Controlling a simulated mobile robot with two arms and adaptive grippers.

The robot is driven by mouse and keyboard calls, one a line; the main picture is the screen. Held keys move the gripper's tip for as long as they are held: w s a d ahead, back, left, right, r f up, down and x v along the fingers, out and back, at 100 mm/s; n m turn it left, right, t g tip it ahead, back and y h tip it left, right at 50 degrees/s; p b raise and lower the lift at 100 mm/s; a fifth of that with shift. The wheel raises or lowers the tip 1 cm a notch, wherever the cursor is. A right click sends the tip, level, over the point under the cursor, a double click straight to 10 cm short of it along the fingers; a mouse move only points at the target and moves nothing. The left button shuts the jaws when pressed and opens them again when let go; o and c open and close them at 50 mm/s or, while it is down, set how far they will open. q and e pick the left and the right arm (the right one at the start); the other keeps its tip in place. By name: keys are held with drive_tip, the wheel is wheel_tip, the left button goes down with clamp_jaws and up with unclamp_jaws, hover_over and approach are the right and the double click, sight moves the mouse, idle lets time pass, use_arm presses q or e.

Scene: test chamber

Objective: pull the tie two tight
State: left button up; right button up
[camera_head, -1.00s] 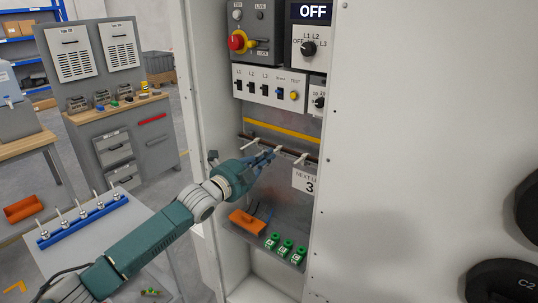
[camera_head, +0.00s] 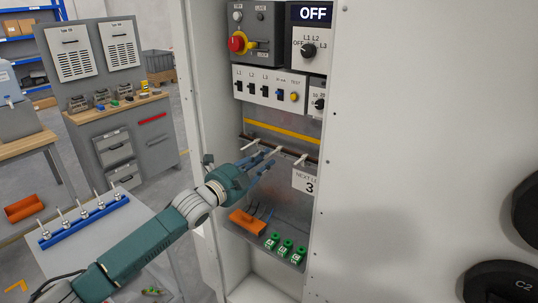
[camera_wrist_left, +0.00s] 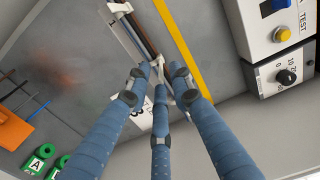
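Three white ties cross a brown cable bundle (camera_head: 266,146) in the open cabinet. The middle one, tie two (camera_head: 278,150), has its pale head showing just beyond the fingers of my left gripper (camera_head: 264,161). The left tie (camera_head: 254,144) and the right tie (camera_head: 302,158) stand apart from it. In the left wrist view my blue fingers (camera_wrist_left: 159,84) are spread, with a white tie (camera_wrist_left: 166,82) between and behind them. The fingers partly hide that tie, and I see no clear grip on it. Another tie (camera_wrist_left: 120,8) is at the top. My right gripper is not in view.
A yellow strip (camera_head: 284,131) runs above the bundle, with a switch panel (camera_head: 268,88) higher up. A card (camera_head: 306,181) marked 3 hangs at the right. The cabinet's side panel (camera_head: 420,120) bounds the right.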

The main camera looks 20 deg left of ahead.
use_arm(q)
drive_tip(key=shift+p+v, duration=0.7)
drive_tip(key=shift+v, duration=1.6)
